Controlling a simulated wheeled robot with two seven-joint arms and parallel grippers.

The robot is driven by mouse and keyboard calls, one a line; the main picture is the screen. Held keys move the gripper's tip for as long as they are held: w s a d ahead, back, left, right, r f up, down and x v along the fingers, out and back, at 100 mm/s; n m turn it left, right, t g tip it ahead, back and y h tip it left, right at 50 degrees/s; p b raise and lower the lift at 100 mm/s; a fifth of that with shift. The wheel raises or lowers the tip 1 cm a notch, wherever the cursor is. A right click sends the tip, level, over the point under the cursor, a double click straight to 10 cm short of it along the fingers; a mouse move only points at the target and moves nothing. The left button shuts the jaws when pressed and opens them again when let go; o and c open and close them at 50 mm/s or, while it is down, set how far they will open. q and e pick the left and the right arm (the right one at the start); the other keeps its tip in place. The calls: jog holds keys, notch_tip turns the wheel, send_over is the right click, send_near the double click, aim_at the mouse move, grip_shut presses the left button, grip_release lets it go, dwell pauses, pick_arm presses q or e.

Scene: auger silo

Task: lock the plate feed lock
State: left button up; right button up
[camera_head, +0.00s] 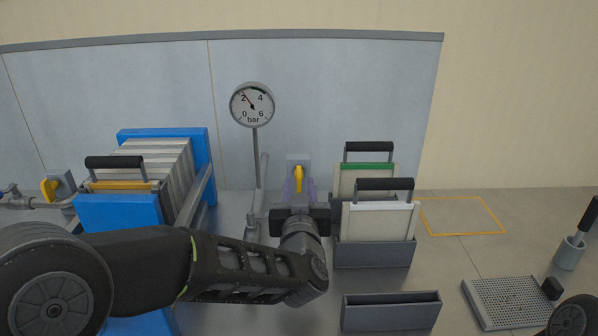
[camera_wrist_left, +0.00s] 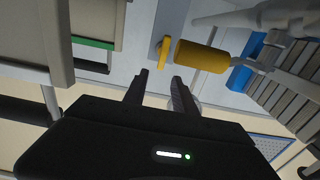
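A yellow lever (camera_head: 298,176) sits on a small grey housing (camera_head: 297,160) at the back of the bench; it looks like the plate feed lock, though no label shows. It points roughly upright in the head view. My left gripper (camera_head: 299,191) is just in front of it, fingers either side in that view. In the left wrist view my left gripper (camera_wrist_left: 160,80) is open, its fingers apart with nothing between them. My right gripper is not in view.
A blue plate press (camera_head: 118,212) stands to the left. A rack (camera_head: 374,252) holding handled plates stands close on the right. A pressure gauge (camera_head: 252,105) rises on a post left of the lever. Open bench with a yellow outline (camera_head: 460,234) lies at right.

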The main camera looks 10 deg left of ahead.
aim_at(299, 171)
pick_arm(q)
jog(key=x, duration=0.7)
jog(key=shift+w+a, duration=0.15)
jog(key=shift+w, duration=0.2)
grip_shut()
